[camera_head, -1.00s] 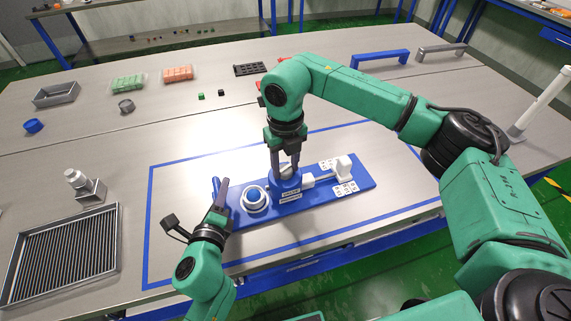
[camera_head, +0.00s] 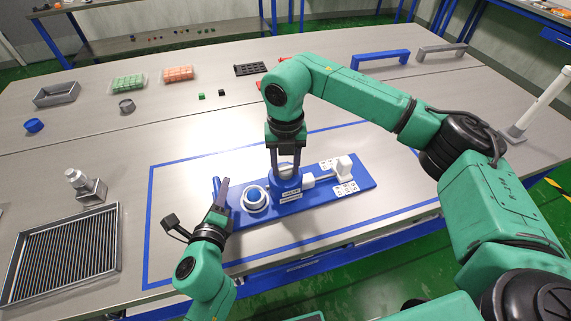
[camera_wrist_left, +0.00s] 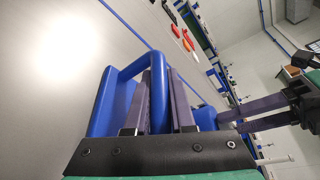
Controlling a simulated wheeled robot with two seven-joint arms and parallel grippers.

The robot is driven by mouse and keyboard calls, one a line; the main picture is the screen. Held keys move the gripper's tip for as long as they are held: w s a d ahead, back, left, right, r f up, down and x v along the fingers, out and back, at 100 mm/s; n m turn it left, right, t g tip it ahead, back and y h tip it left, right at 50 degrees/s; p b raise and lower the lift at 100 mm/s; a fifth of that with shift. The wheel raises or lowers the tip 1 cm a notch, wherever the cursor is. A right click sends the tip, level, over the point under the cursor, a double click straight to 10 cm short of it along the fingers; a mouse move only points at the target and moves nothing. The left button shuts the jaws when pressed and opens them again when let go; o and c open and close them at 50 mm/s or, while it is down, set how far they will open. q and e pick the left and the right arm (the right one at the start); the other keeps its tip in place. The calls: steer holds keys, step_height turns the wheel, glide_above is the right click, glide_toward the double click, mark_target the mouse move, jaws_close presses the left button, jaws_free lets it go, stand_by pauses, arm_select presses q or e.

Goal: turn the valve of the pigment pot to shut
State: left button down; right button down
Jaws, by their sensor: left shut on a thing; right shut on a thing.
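A blue base plate (camera_head: 318,196) lies on the table inside a blue outline. On it a blue pot with a white label (camera_head: 290,187) stands under my right gripper (camera_head: 285,171). The right fingers point down and are shut at the pot's top; the valve part between them is mostly hidden. My left gripper (camera_head: 221,192) is shut on the blue handle (camera_head: 216,185) at the plate's left end. The left wrist view shows the handle (camera_wrist_left: 160,92) between the left fingers, with the right gripper's dark fingers (camera_wrist_left: 262,113) to the right.
A round white-and-blue dish (camera_head: 254,198) sits on the plate beside the pot. A ribbed tray (camera_head: 62,255) and a metal fitting (camera_head: 86,185) stand left.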

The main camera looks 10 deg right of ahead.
mark_target(286, 169)
arm_select(q)
steer(key=shift+f, duration=0.1)
arm_select(e)
steer(key=shift+c, duration=1.9)
jaws_free()
steer(key=shift+r, duration=0.1)
step_height(286, 169, up, 12)
arm_select(q)
steer(key=c, duration=0.7)
jaws_free()
